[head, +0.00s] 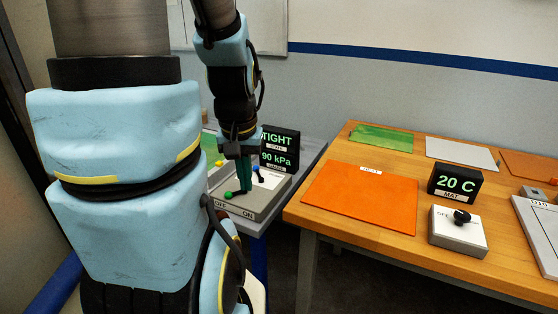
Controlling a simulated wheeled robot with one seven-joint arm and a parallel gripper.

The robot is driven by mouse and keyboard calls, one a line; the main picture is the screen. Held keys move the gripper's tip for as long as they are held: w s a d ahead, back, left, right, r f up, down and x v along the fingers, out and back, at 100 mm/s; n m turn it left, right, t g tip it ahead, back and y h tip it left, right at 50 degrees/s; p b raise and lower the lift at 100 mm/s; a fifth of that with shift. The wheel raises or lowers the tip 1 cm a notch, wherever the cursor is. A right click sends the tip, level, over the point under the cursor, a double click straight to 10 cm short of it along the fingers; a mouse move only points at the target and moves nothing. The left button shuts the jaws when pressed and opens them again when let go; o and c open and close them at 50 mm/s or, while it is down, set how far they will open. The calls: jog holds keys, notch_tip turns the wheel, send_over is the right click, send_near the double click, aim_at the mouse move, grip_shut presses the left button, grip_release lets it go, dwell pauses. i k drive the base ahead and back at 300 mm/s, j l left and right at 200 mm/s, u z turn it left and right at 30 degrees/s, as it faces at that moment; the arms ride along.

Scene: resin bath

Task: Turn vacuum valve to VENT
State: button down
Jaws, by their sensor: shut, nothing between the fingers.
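A grey control box (266,205) stands on the grey bench left of the wooden table. A lever with a green knob (228,195) lies near its front, by the OFF and ON labels. A small lever with a blue knob (256,169) stands behind it, to the right of my fingers. No VENT label is readable, so I cannot tell which lever is the vacuum valve. A black display (280,149) behind reads TIGHT and 90 kPa. My gripper (245,188) points down over the box with dark green fingers shut and empty, close to the green lever; contact is unclear.
The wooden table (330,215) on the right holds an orange mat (362,197), a 20 C display (455,184) and a box with a black knob (461,217). A yellow knob (219,163) shows left of my gripper. My arm hides the bench's left part.

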aim_at(256, 169)
jog(key=u, duration=1.1)
jog(key=i+l+u, duration=0.25)
jog(key=l+u, duration=0.25)
jog(key=l, duration=0.1)
